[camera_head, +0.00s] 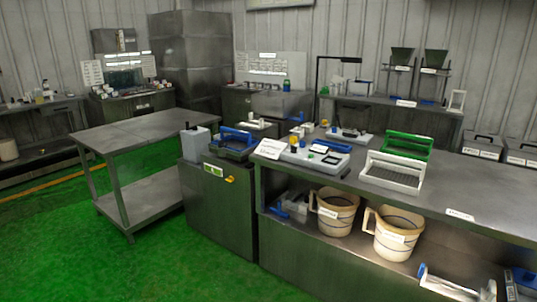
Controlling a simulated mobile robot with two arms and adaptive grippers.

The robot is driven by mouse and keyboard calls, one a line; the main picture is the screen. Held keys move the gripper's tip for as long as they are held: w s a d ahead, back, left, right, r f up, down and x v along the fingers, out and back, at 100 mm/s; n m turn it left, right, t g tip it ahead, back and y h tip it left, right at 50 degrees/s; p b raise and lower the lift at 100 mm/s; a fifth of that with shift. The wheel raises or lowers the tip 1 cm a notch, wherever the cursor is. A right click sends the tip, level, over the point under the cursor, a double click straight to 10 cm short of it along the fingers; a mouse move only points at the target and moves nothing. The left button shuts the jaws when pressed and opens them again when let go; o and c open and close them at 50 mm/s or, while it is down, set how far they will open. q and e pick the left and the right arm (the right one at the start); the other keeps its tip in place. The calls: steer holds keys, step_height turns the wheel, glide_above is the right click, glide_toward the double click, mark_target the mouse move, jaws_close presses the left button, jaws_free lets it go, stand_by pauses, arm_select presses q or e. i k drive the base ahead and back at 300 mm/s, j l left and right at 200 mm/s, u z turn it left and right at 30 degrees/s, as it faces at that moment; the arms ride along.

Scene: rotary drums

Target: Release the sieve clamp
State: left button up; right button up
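I cannot pick out a sieve clamp for certain. A dark tray-like unit with a blue handle (235,136) stands on the metal cabinet (218,205) in the middle. A pale device with a blue top part (318,154) stands on the bench to its right, with small yellow and green parts. Whether either one carries the clamp is too small to tell. Neither of my grippers shows in the head view.
A white rack (392,173) and a green rack (407,146) stand on the long bench (455,180). Two beige buckets (335,212) (392,234) stand on its lower shelf. A metal table (142,130) stands left. Green floor (70,240) is clear at front left.

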mark_target(220, 143)
steer(key=i+l+z, duration=0.25)
steer(key=i+l, duration=0.45)
steer(key=i+l+z, duration=0.25)
steer(key=i+l, duration=0.3)
steer(key=i, duration=0.25)
